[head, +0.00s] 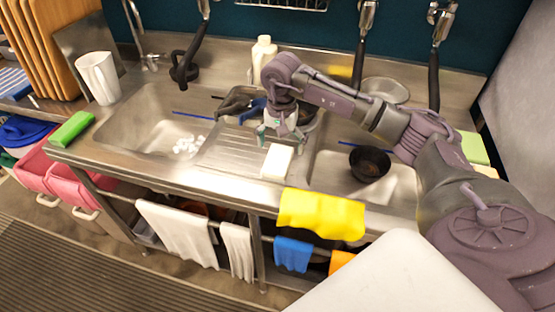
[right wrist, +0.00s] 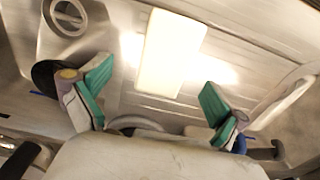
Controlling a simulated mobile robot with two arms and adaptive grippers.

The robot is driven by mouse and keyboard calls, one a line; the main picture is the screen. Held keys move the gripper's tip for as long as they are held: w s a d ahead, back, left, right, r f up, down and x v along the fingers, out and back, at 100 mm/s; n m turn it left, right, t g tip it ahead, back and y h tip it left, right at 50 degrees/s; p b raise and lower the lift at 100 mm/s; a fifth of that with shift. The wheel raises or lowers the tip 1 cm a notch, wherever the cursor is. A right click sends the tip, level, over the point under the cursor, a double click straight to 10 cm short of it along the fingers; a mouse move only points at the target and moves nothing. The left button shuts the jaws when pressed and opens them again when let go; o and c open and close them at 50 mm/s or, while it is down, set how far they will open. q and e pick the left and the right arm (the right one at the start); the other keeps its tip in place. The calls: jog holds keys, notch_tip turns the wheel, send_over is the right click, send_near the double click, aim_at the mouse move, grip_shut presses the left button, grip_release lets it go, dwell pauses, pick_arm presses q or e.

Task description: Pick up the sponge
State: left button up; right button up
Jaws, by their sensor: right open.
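A pale cream block (head: 277,161), which looks like a sponge, lies on the ribbed drainboard between the two sink basins. It also shows in the right wrist view (right wrist: 170,52), beyond the fingertips and between their lines. My right gripper (head: 281,141) is just behind and above the block, pointing down. Its teal-padded fingers are spread wide in the right wrist view (right wrist: 157,100), with nothing between them. A green block (head: 71,129), also sponge-like, lies at the counter's left end. My left gripper is not seen.
The left basin (head: 140,128) holds small white pieces. A dark bowl (head: 369,163) is in the right basin. Dark items sit behind my gripper near a white bottle (head: 263,56). A white pitcher (head: 98,78) stands back left. A yellow cloth (head: 321,214) hangs at the front edge.

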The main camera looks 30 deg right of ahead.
aim_at(277, 160)
jog(key=shift+s+a+f+p, duration=0.1)
jog(key=shift+a+f+p, duration=0.2)
jog(key=shift+f+p, duration=0.25)
jog(key=shift+s+a+f+p, duration=0.1)
jog(key=shift+a+f+p, duration=0.2)
jog(key=shift+f, duration=0.3)
notch_tip(277, 160, down, 2)
jog(key=shift+w+f+p, duration=0.15)
jog(key=shift+f+p, duration=0.05)
jog(key=shift+p, duration=0.15)
jog(key=shift+f, duration=0.3)
jog(key=shift+c, duration=0.3)
jog(key=c, duration=1.2)
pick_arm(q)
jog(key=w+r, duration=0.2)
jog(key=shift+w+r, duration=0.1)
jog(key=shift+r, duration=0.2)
pick_arm(e)
jog(key=shift+o, duration=0.2)
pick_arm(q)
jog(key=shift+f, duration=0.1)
pick_arm(e)
jog(key=shift+r, duration=0.1)
